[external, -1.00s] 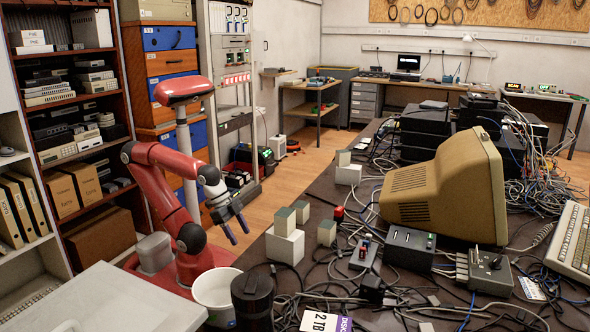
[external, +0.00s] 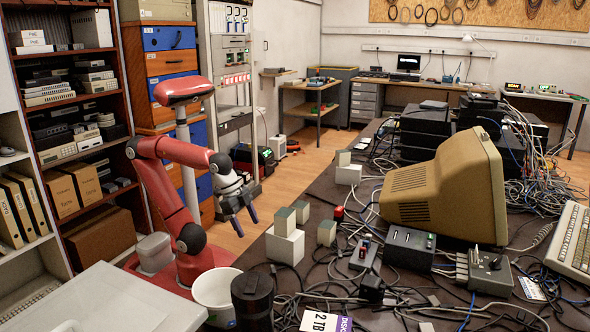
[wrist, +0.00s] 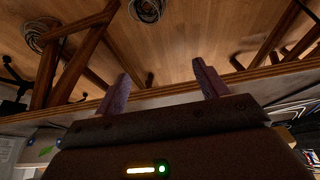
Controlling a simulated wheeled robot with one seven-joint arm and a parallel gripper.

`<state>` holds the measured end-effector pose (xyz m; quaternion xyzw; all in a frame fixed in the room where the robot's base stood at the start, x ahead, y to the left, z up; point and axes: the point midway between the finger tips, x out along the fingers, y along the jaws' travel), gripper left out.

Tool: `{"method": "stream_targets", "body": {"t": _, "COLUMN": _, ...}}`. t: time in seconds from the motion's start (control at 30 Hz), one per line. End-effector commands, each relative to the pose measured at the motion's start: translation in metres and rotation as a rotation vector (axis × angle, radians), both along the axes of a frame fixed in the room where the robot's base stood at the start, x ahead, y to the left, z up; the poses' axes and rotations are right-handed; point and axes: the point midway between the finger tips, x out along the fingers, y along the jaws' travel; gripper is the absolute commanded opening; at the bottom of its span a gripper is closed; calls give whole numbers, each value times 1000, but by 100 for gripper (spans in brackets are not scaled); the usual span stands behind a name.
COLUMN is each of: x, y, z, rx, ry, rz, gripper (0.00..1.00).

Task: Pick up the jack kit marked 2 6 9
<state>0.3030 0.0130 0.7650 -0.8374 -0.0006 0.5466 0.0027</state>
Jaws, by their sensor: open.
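No marking 2 6 9 can be read in either view, so I cannot tell which item is the jack kit.
A beige monitor (external: 440,190), a dark switch box (external: 409,249) and tangled cables crowd the table. A white bucket (external: 215,293) and a black cylinder (external: 252,297) stand near the front. The wrist view shows wooden floor (wrist: 180,40) and a cable coil (wrist: 147,9).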

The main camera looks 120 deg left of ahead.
Motion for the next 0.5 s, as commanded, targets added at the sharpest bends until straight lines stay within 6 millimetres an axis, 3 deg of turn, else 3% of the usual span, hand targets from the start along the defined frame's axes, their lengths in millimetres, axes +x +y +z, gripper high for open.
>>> {"method": "stream_targets", "body": {"t": 0.2, "x": 70, "y": 47, "z": 59, "rx": 4, "ry": 184, "rz": 3, "gripper": 73}}
{"method": "stream_targets", "body": {"t": 0.3, "x": 97, "y": 70, "z": 77, "rx": 4, "ry": 263, "rz": 1, "gripper": 73}}
{"method": "stream_targets", "body": {"t": 0.5, "x": 131, "y": 103, "z": 94, "rx": 1, "ry": 372, "rz": -7, "gripper": 73}}
